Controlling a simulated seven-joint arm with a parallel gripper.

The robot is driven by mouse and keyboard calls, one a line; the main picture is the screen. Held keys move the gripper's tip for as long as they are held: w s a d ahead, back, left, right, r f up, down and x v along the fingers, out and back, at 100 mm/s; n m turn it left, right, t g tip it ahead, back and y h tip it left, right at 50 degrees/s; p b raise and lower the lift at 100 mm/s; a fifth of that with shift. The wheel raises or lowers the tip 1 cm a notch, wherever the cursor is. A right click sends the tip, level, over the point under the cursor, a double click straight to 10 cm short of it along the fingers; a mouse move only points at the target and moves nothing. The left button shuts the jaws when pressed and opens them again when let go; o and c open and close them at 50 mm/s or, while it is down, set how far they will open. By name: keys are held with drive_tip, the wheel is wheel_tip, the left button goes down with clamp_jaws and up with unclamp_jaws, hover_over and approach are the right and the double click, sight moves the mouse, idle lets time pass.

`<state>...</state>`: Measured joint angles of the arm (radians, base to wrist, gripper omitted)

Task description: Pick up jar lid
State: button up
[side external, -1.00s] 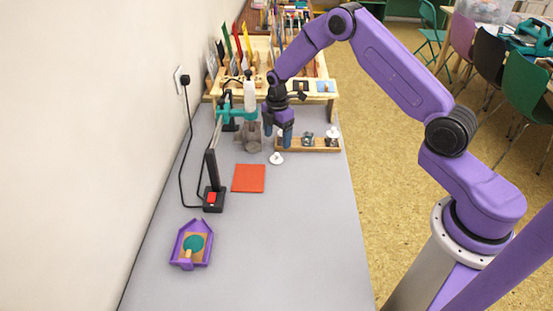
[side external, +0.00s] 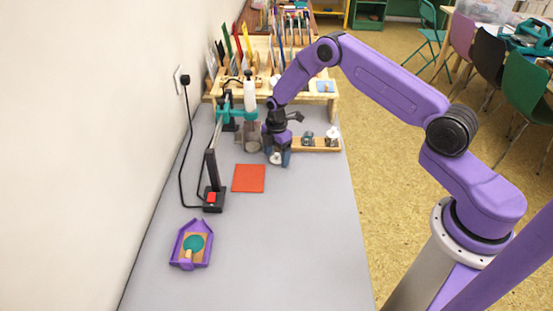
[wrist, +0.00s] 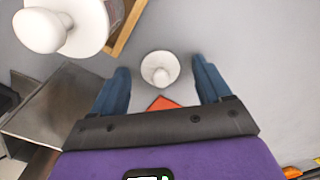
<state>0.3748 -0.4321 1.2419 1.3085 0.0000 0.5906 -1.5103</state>
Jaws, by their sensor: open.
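The white jar lid (side external: 276,158), a small disc with a rounded knob, lies on the grey table. In the side view my gripper (side external: 278,161) is down over it, and the blue fingers partly hide it. In the wrist view the lid (wrist: 160,68) shows whole, knob toward the camera. It sits between the two spread blue fingertips of my gripper (wrist: 161,72), with a gap on each side. My gripper is open and holds nothing.
An orange-red square (side external: 249,178) lies in front of the gripper. A teal clamp stand with a white bottle (side external: 250,97) rises close on the left. A wooden rack (side external: 318,147) with small items is to the right. A purple tray (side external: 181,253) lies nearer.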

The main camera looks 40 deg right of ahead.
drive_tip(key=c, duration=1.1)
